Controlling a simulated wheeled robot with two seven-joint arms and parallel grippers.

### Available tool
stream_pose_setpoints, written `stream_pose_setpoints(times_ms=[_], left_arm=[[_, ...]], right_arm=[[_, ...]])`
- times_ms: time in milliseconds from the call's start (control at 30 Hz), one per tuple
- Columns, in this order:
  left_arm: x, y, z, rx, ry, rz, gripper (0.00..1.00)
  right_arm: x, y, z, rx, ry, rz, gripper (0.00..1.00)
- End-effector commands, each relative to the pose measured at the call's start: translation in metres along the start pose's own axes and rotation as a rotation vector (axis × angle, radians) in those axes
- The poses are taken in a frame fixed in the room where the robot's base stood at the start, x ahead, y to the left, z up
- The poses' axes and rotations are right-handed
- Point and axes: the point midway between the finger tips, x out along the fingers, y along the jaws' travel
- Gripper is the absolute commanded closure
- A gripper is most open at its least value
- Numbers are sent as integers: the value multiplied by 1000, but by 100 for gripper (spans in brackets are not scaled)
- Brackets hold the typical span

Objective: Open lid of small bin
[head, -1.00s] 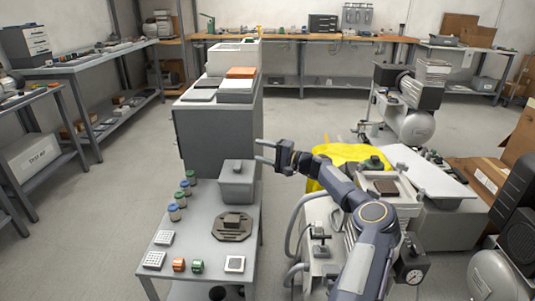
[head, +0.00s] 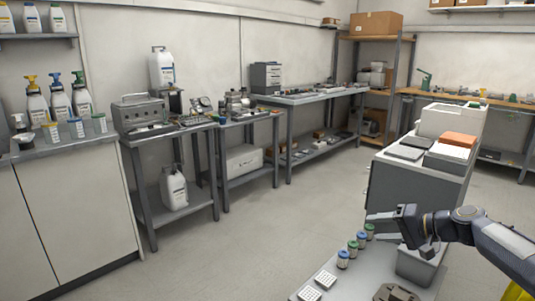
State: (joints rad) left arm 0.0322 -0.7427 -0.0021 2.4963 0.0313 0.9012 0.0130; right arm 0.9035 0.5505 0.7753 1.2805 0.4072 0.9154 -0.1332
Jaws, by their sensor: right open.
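The small grey bin (head: 414,268) stands on the light grey bench at the lower right of the head view. My right gripper (head: 370,226) and its wrist cross in front of its top, so most of the lid is hidden. I cannot tell from this view whether the lid is lifted. My right gripper is open and empty, with its fingers pointing left, near the row of small jars. How far it is above the bin is hard to judge. My left gripper is not in view.
Several small jars (head: 352,249) with blue and green caps stand left of the bin. A grey cabinet (head: 420,187) stands behind the bin. The floor left of the bench is clear.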

Motion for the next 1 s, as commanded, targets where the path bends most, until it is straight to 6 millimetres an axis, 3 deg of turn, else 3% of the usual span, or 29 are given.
stream_pose_setpoints(times_ms=[33, 200, 400, 500, 700, 900, 1000], left_arm=[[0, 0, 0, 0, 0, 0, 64], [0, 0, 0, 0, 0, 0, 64], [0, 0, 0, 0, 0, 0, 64], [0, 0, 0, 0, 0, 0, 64], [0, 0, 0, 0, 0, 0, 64], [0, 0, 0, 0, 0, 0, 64], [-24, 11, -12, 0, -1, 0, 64]], right_arm=[[7, -21, 36, -72, -56, 80, 49], [-6, -41, 138, -234, -156, 322, 49], [-60, -29, 238, -349, -165, 511, 49], [-82, -16, 276, -373, -153, 550, 49], [-107, 11, 332, -395, -137, 564, 49], [-117, 37, 378, -407, -134, 537, 49], [-130, 12, 371, -404, -135, 539, 49]])
